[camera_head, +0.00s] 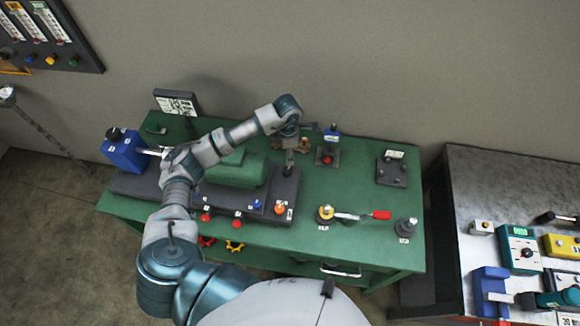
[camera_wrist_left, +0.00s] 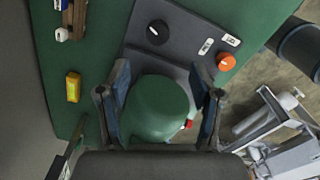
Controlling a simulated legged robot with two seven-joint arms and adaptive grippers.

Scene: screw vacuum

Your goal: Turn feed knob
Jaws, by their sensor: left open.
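A black knob (camera_wrist_left: 157,32) with a white mark sits on a dark panel (camera_wrist_left: 182,20) in the left wrist view. An orange knob (camera_wrist_left: 226,62) with a white mark sits at the panel's edge; it also shows in the head view (camera_head: 279,208). I cannot tell which is the feed knob. My left gripper (camera_wrist_left: 158,68) is open, its fingers spread on both sides of a rounded green body (camera_wrist_left: 155,110) in the picture. The black knob lies beyond the fingertips, apart from them. In the head view the gripper (camera_head: 290,156) hangs over the panel's right part. My right gripper is not in view.
The green table (camera_head: 345,240) holds a blue canister (camera_head: 122,152), a red-handled wrench (camera_head: 381,215) beside a yellow-topped post (camera_head: 325,212), and red buttons (camera_head: 207,218). A second table (camera_head: 465,180) with tools stands at the right. The green table's back right is partly clear.

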